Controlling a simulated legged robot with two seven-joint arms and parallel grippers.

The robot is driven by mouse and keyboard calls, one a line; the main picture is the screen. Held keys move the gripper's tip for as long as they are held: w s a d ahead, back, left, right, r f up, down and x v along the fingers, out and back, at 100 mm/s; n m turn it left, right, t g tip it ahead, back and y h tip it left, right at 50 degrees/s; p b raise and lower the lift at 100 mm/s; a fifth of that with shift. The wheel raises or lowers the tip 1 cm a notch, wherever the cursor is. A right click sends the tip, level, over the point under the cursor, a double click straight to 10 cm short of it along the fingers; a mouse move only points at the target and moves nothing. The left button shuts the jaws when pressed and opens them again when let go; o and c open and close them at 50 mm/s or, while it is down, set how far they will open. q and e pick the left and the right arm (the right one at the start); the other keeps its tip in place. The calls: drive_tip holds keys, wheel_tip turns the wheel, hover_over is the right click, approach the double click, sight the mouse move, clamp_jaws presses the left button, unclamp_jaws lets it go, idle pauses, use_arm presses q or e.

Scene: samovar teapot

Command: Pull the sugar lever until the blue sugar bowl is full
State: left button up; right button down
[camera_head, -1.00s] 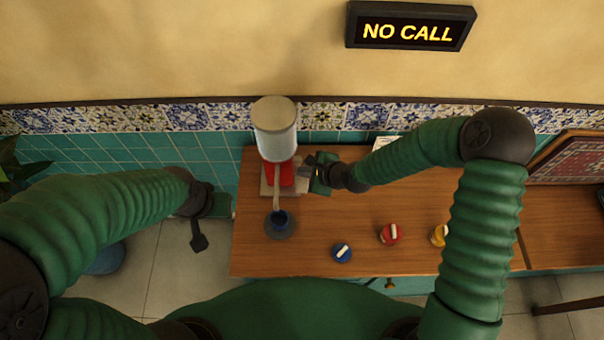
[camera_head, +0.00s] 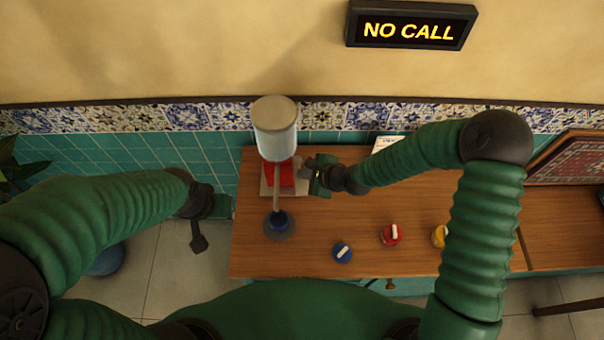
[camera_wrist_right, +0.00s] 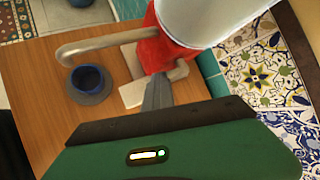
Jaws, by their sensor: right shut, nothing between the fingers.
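The sugar dispenser (camera_head: 276,140) stands at the back left of the wooden counter, with a clear hopper, a red body (camera_wrist_right: 160,52) and a pale spout (camera_wrist_right: 105,42). The blue sugar bowl (camera_wrist_right: 88,78) stands on a dark round saucer (camera_head: 267,233) under the spout's end; its visible inside looks dark. A pale curved piece, likely the lever (camera_wrist_right: 180,71), sticks out by the red body. My right gripper (camera_head: 309,166) is shut and empty, its tips close against this piece; contact is unclear. My left gripper (camera_head: 198,236) hangs left of the counter, its jaw state unclear.
A tiled wall (camera_head: 190,117) stands behind. A sign (camera_head: 410,26) reads "NO CALL". The counter's middle is clear.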

drive_tip(key=shift+s+f+b, duration=0.1)
drive_tip(key=shift+f+b, duration=0.2)
drive_tip(key=shift+f, duration=0.35)
idle(0.5)
drive_tip(key=shift+r+p, duration=1.7)
drive_tip(key=shift+r, duration=0.3)
drive_tip(key=shift+w+r+p, duration=0.2)
drive_tip(key=shift+r+p, duration=0.4)
drive_tip(key=shift+p, duration=0.1)
wheel_tip(320, 180, up, 4)
drive_tip(key=p, duration=0.3)
drive_tip(key=shift+w, duration=0.1)
